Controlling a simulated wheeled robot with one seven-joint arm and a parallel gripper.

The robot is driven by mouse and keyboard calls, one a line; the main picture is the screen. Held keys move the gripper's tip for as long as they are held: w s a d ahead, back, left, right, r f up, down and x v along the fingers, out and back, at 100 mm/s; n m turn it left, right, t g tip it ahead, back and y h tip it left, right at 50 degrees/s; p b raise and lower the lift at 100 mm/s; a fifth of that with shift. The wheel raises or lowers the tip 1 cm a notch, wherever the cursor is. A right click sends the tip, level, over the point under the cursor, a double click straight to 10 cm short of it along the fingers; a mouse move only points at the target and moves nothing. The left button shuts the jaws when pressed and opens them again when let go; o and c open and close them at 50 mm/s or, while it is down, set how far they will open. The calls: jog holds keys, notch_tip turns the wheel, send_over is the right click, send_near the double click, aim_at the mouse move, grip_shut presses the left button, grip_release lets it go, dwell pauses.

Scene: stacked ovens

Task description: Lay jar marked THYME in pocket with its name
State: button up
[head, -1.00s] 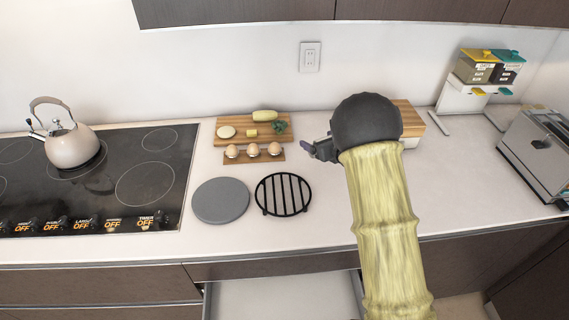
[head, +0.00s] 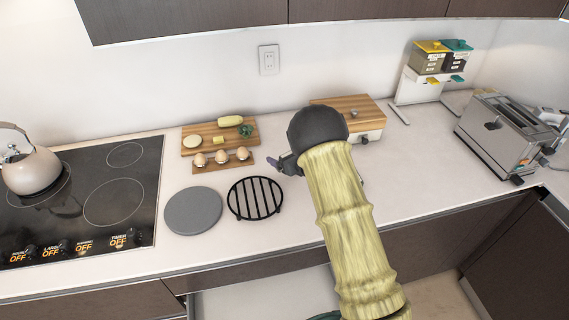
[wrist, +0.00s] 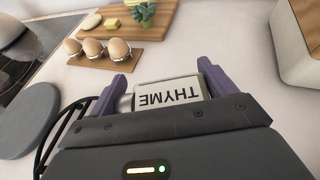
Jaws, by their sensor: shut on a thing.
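The jar marked THYME (wrist: 168,93) is between the purple fingers of my gripper (wrist: 162,72) in the wrist view. Its pale label reads upside down there, and part of its silvery end shows at the left. My gripper is shut on the jar and holds it over the counter. In the head view my gripper (head: 274,163) is just right of the egg holder and above the black rack; the jar is hidden or too small to tell there. No pocket with a name is visible in either view.
An open drawer (head: 255,304) shows at the bottom below the counter edge. A black round rack (head: 255,199), a grey disc (head: 193,211), an egg holder (head: 223,162) and a cutting board (head: 196,134) lie nearby. A wooden-lidded box (head: 368,133) stands behind my arm; a toaster (head: 497,135) is right.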

jog(key=shift+f+p, duration=0.55)
jog(key=shift+f, duration=1.5)
jog(key=shift+f, duration=0.15)
jog(key=o, duration=0.9)
jog(key=shift+s+d, duration=0.1)
jog(key=b+v, duration=0.3)
jog(key=v, duration=0.9)
